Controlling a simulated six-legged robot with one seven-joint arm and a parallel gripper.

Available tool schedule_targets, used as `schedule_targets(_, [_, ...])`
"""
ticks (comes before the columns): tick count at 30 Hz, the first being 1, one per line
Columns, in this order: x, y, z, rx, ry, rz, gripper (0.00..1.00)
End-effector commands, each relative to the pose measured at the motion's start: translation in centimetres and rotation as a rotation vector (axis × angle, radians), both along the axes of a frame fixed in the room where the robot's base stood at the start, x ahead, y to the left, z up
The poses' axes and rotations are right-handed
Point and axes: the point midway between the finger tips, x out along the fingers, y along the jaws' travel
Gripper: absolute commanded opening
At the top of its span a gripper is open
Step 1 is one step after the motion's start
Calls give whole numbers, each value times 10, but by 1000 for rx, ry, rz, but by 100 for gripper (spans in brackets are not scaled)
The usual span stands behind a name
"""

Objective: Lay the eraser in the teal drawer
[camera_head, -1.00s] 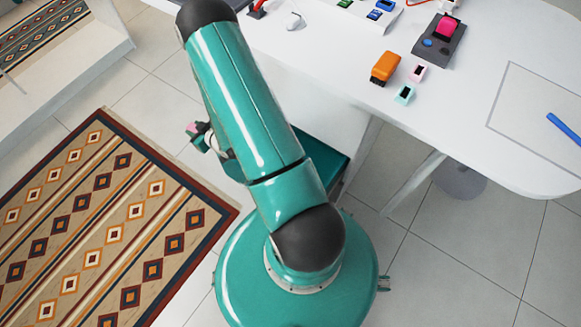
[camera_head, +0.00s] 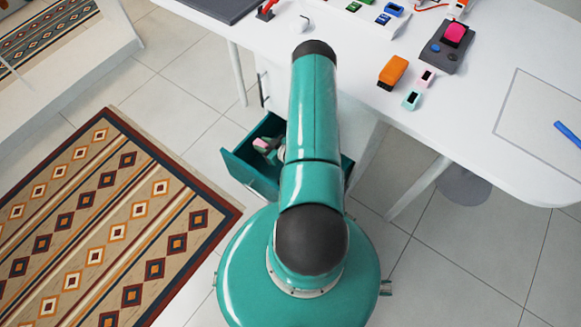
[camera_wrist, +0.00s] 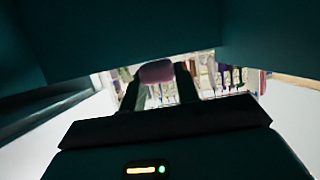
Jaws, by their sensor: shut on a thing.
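The teal drawer (camera_head: 247,176) is pulled open below the white desk, left of my arm. My gripper (camera_head: 264,145) is over the drawer's opening, near its left side. It is shut on the pink eraser (camera_head: 261,141). In the wrist view the eraser (camera_wrist: 157,71) shows dull pink between the two dark fingertips, with dark teal surfaces close above it. My arm hides part of the drawer. I cannot tell how high the eraser is relative to the drawer's rim or whether it touches anything.
The white desk (camera_head: 365,110) stands behind, bearing an orange block (camera_head: 393,72), small pink and mint sharpeners, a grey device (camera_head: 447,46) and a blue pen (camera_head: 569,133). A patterned rug (camera_head: 112,225) lies at left. The tiled floor between rug and desk is clear.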

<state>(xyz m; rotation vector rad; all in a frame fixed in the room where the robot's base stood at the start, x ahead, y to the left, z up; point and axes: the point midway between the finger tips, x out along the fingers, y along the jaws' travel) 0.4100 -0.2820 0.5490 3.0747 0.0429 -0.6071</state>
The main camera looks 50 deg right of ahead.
Motion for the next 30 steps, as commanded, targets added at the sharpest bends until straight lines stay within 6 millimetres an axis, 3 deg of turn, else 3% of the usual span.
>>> schedule_targets(7, [-1,1,-43,2,2,0,9])
schedule_targets(19, [-1,1,-90,1,1,-1,9])
schedule_targets(30, [0,0,-98,1,1,-1,9])
